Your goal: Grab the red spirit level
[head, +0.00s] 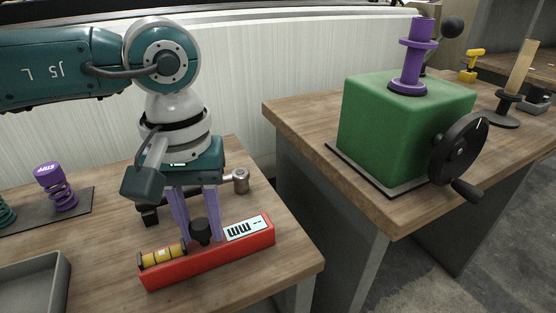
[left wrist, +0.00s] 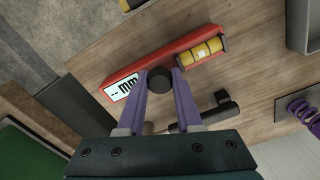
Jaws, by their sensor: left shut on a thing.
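The red spirit level (head: 205,264) lies near the front right edge of the left workbench. It has a yellow vial at its left end, a white label at its right and a black knob (head: 200,231) in the middle. My left gripper (head: 202,236) points down from above with its purple fingers on either side of the knob, shut on it. In the left wrist view, the fingertips (left wrist: 160,78) meet the round knob, and the red body (left wrist: 165,55) lies beyond. The level appears to rest on the wood. My right gripper is not in view.
A black tool with a metal head (head: 241,180) lies just behind the level. A grey tray (head: 62,278) and a purple spring (head: 60,190) are to the left. A green box (head: 400,130) with a handwheel (head: 458,150) stands on the right bench, across a gap.

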